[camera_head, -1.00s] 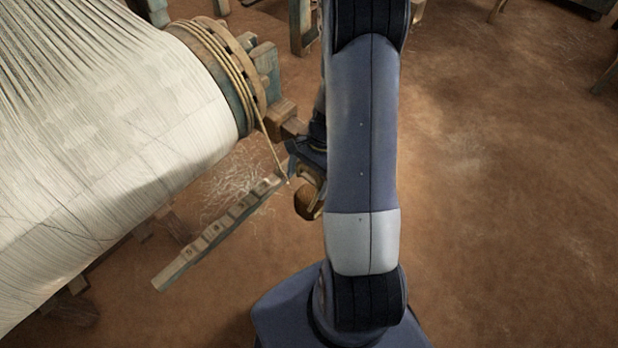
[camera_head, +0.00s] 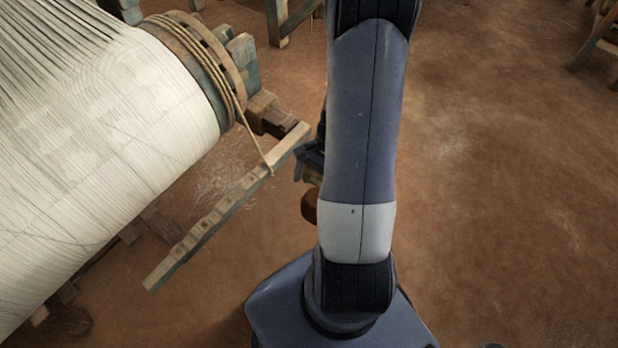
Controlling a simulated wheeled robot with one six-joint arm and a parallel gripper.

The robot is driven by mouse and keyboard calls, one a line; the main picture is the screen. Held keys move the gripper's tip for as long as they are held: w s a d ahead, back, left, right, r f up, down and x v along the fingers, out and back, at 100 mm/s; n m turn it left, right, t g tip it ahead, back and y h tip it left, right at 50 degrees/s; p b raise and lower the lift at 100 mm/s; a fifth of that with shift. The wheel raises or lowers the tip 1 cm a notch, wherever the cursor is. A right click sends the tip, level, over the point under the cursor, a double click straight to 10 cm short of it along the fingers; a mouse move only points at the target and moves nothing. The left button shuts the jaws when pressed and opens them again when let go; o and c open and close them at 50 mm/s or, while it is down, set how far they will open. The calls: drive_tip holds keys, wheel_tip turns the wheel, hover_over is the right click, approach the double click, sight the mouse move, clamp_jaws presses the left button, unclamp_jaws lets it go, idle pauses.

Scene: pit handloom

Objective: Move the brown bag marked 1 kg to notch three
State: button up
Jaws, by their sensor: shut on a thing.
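The brown bag (camera_head: 309,205) hangs just below my gripper (camera_head: 309,165), left of my arm. My arm hides much of the bag, and no 1 kg mark can be read. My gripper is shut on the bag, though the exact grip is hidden. The long pale wooden lever (camera_head: 222,211) with several notches in its top slants from lower left to upper right. A rope (camera_head: 256,143) comes down from the roller to the lever's upper part. The gripper and bag are right of the lever, apart from its lower notched part.
The roller wound with white warp (camera_head: 110,140) fills the left side. Its wooden end wheel (camera_head: 205,60) and wooden blocks (camera_head: 262,108) stand near the lever's upper end. The earth floor (camera_head: 500,210) at right is mostly clear, with wooden furniture (camera_head: 600,40) at the upper right.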

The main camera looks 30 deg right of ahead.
drive_tip(key=s+d, duration=0.2)
drive_tip(key=s, duration=0.4)
drive_tip(key=shift+s+d+r, duration=0.2)
drive_tip(key=shift+s+r, duration=0.05)
drive_tip(key=shift+r, duration=0.15)
idle(0.8)
